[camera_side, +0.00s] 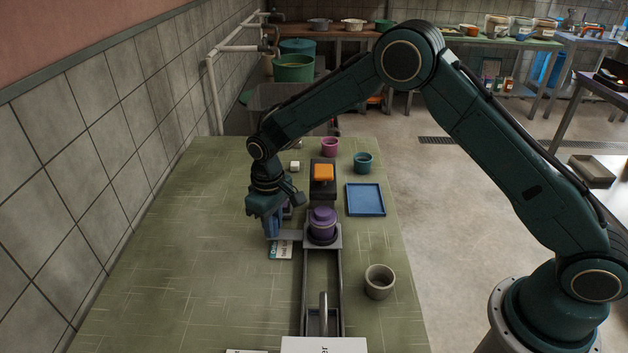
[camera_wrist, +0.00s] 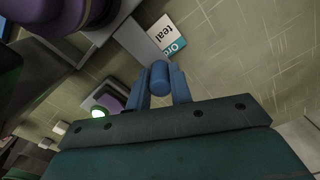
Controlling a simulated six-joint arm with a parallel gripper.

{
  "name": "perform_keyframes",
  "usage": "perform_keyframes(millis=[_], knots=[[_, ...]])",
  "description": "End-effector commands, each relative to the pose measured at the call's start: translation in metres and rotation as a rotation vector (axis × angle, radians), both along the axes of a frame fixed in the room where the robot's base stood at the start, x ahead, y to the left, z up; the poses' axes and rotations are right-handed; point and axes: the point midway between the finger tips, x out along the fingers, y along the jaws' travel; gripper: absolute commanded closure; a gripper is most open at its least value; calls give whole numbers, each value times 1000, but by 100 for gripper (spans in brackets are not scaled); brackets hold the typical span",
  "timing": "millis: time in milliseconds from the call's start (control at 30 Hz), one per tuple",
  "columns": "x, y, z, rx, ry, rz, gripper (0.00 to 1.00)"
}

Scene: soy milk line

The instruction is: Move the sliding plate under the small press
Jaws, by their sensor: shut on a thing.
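The grey sliding plate (camera_side: 335,241) sits on the two dark rails (camera_side: 305,285) in the middle of the table, with a purple round container (camera_side: 322,222) on it. A flat grey arm reaches left from the plate. My gripper (camera_side: 271,230) is left of the plate, its blue fingers shut on a blue upright knob (camera_wrist: 160,77) at that arm's end, as the wrist view shows. A dark block with an orange top (camera_side: 323,173), perhaps the small press, stands just behind the plate at the rails' far end. The plate is in front of it.
A blue tray (camera_side: 366,200) and a grey cup (camera_side: 379,281) lie right of the rails. Pink (camera_side: 330,147) and teal (camera_side: 363,162) cups stand behind. An order card (camera_wrist: 168,33) lies near the knob. A purple fixture with a green light (camera_wrist: 101,112) is close to my gripper.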

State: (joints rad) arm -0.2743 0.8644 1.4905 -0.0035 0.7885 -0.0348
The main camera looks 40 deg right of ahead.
Motion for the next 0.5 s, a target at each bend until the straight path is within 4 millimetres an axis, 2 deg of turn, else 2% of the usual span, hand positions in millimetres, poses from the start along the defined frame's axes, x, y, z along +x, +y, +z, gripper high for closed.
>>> perform_keyframes(millis=[33,200,500], knots=[[9,-7,0,2,-4,-2,100],[27,-25,0,3,-5,0,100],[34,-33,1,1,-8,-1,100]])
